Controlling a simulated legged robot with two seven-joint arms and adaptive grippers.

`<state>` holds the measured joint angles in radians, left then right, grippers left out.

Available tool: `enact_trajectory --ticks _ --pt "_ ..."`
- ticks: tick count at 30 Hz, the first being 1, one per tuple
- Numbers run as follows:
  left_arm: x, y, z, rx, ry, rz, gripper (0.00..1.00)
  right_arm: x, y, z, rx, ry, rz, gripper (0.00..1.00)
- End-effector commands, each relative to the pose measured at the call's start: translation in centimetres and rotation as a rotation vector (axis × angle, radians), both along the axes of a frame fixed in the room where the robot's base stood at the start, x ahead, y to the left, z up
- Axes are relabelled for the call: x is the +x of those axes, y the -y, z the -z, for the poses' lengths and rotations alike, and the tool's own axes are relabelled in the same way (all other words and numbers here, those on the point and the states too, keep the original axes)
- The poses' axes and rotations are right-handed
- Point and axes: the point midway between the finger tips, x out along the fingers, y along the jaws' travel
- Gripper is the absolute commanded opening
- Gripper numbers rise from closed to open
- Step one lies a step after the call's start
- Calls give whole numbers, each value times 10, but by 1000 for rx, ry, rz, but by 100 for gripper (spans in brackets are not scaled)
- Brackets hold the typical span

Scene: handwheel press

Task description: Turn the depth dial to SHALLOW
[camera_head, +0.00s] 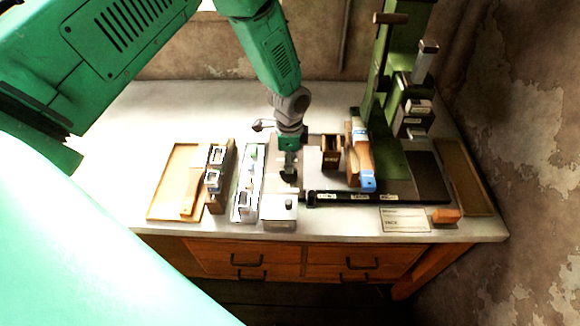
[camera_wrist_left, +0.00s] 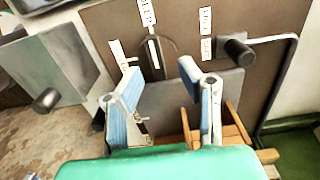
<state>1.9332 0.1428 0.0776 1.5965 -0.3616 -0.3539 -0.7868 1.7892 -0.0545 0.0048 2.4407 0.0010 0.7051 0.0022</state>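A brown panel (camera_wrist_left: 110,25) in the left wrist view carries three white labels, one at the left (camera_wrist_left: 123,55), one at the top (camera_wrist_left: 147,12) and one at the right (camera_wrist_left: 205,32). A dark dial with a light pointer (camera_wrist_left: 155,50) sits among them; the pointer points roughly up toward the top label. The label text is too blurred to read surely. My left gripper (camera_wrist_left: 167,85) is open, its two blue-padded fingers apart, with the dial beyond the gap. My right gripper is not in view.
A wooden tray (camera_head: 165,190) lies left.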

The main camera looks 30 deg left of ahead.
Motion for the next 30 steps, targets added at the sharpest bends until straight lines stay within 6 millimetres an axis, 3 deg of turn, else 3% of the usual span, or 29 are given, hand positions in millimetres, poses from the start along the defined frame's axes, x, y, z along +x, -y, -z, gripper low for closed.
enact_trajectory --ticks 7,18,21,30 --pt "-1 0 30 0 0 0 33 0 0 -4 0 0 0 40" --pt "-1 0 35 -1 1 0 33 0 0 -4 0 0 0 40" --pt "-1 0 35 -1 1 0 0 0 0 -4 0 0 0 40" --pt "0 0 35 1 2 -9 0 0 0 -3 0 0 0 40"
